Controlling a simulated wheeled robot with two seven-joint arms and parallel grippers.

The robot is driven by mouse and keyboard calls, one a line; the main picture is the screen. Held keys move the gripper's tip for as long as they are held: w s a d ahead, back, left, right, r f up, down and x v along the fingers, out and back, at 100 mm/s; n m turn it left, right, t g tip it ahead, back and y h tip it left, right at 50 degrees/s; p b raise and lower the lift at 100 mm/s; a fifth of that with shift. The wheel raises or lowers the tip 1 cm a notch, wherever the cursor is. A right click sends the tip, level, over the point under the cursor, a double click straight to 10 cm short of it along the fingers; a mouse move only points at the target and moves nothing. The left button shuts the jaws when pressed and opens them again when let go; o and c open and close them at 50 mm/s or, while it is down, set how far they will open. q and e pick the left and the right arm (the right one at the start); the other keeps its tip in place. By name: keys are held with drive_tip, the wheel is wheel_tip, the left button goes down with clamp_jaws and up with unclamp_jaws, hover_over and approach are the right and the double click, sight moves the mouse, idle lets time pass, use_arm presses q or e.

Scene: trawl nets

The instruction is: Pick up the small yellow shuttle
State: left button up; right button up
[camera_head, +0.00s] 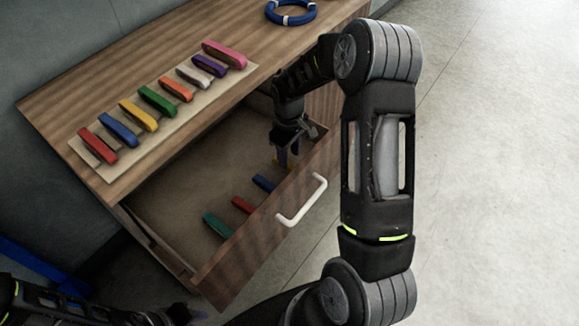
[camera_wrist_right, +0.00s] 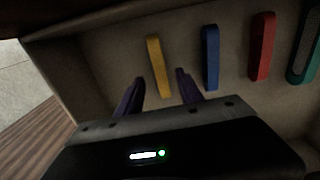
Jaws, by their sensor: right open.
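The small yellow shuttle (camera_wrist_right: 158,66) lies on the floor of the open drawer, at the left end of a row in the right wrist view. In the head view only a bit of yellow (camera_head: 293,152) shows under my right gripper (camera_head: 287,150). In the wrist view my right gripper (camera_wrist_right: 158,88) is open, with its purple fingers apart. The shuttle's lower end appears between the fingertips, not visibly gripped. My left gripper (camera_head: 180,314) is at the bottom left of the head view, dark and partly cut off; its jaws are unclear.
Blue (camera_head: 264,183), red (camera_head: 242,205) and green (camera_head: 216,226) shuttles lie in the same drawer (camera_head: 262,224), which has a white handle (camera_head: 301,200). A board (camera_head: 113,172) on the bench top holds several larger coloured shuttles. A blue ring (camera_head: 291,13) lies at the back.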

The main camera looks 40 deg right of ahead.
sight(290, 165)
wheel_tip(290, 165, down, 4)
drive_tip(key=shift+s+r, duration=0.1)
drive_tip(key=shift+c, duration=0.3)
idle(0.3)
clamp_jaws()
idle(0.4)
